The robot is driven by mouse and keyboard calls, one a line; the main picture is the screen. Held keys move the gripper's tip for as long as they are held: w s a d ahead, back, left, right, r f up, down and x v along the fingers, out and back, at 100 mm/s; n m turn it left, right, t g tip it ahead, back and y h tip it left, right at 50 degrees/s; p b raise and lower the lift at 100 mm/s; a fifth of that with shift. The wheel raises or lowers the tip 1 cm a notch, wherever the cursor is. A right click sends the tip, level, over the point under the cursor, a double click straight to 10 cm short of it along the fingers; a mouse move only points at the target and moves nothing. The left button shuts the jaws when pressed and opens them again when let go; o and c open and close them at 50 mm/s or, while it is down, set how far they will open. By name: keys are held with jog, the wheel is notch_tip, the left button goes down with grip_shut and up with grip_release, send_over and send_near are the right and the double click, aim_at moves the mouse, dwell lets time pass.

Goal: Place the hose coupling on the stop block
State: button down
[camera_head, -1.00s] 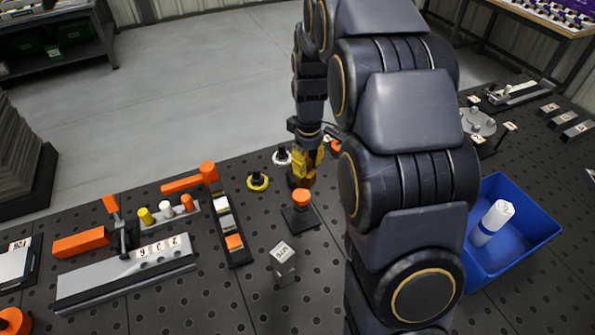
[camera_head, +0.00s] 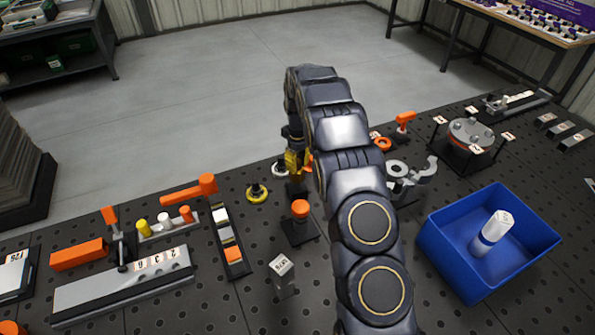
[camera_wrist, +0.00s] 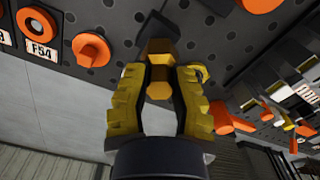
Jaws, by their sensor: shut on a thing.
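My gripper (camera_head: 297,162) hangs over the far middle of the dark perforated bench, just behind the orange-topped post. In the wrist view my gripper (camera_wrist: 161,75) has its yellow fingers shut on a brass-coloured, hex-sided piece, which I take for the hose coupling (camera_wrist: 158,47). Part of it is hidden between the fingers. In the head view it cannot be told from the yellow fingers. A grey upright block with a printed label on top, perhaps the stop block (camera_head: 283,282), stands at the front middle, apart from my gripper. Its label is too small to read.
An orange-topped post (camera_head: 300,222) stands between my gripper and the grey block. A yellow ring (camera_head: 257,196) lies left of my gripper. A narrow tray (camera_head: 231,262) and a numbered rail (camera_head: 120,290) are left. A blue bin (camera_head: 440,250) holding a white cylinder is right.

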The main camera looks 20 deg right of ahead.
aim_at(298, 172)
jog(key=shift+w+d+f, duration=0.1)
jog(key=shift+w+f, duration=0.15)
jog(key=shift+f, duration=1.55)
jog(key=c, duration=1)
grip_release()
jog(key=shift+f, duration=0.1)
